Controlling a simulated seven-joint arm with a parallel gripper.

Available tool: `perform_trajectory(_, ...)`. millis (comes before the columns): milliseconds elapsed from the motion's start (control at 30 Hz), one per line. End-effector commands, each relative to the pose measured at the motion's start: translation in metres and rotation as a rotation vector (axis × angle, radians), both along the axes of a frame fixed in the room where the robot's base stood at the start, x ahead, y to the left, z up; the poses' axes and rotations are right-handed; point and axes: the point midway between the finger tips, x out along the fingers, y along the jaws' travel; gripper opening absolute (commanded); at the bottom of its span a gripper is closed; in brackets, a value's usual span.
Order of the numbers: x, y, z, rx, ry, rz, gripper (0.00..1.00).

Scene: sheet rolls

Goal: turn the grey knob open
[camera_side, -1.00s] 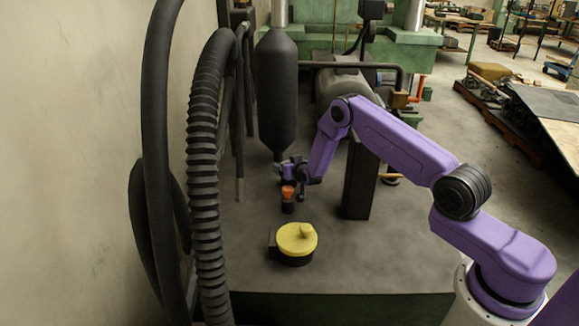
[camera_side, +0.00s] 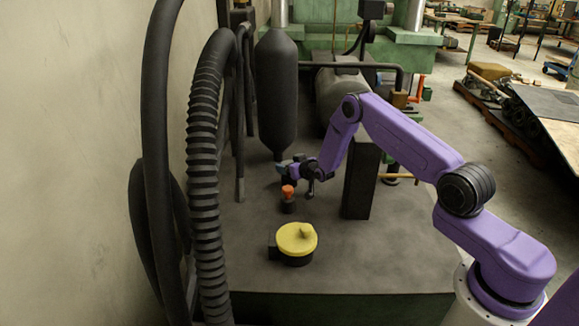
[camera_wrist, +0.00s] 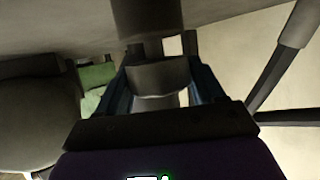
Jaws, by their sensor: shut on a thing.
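In the wrist view a grey knob (camera_wrist: 158,78) sits between the two blue fingers of my gripper (camera_wrist: 160,68), which is shut on it. In the side view my gripper (camera_side: 283,169) is at the foot of the tall black tank, just above and behind the orange knob. The grey knob cannot be made out there, as it is small and covered by the fingers. I cannot tell how far it is turned.
An orange knob (camera_side: 288,191) on a dark post stands close under my gripper. A yellow knob (camera_side: 297,238) on a dark base is nearer the front. The black tank (camera_side: 277,95) and ribbed hose (camera_side: 203,150) rise at left. A dark upright block (camera_side: 358,182) stands right.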

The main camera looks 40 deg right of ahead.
Motion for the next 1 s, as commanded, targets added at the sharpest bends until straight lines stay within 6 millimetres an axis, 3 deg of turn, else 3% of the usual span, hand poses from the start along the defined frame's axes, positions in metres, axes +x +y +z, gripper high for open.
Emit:
perform_trajectory(467,0.0005,-0.0001,0.0011,0.0,-0.003,0.037,0.37)
perform_trajectory(500,0.0006,-0.0001,0.0012,0.0,-0.003,0.037,0.81)
perform_trajectory(533,0.0005,-0.0001,0.0011,0.0,-0.003,0.037,0.89)
perform_trajectory(1000,-0.0065,0.0006,0.0034,0.0,0.0,0.036,0.89)
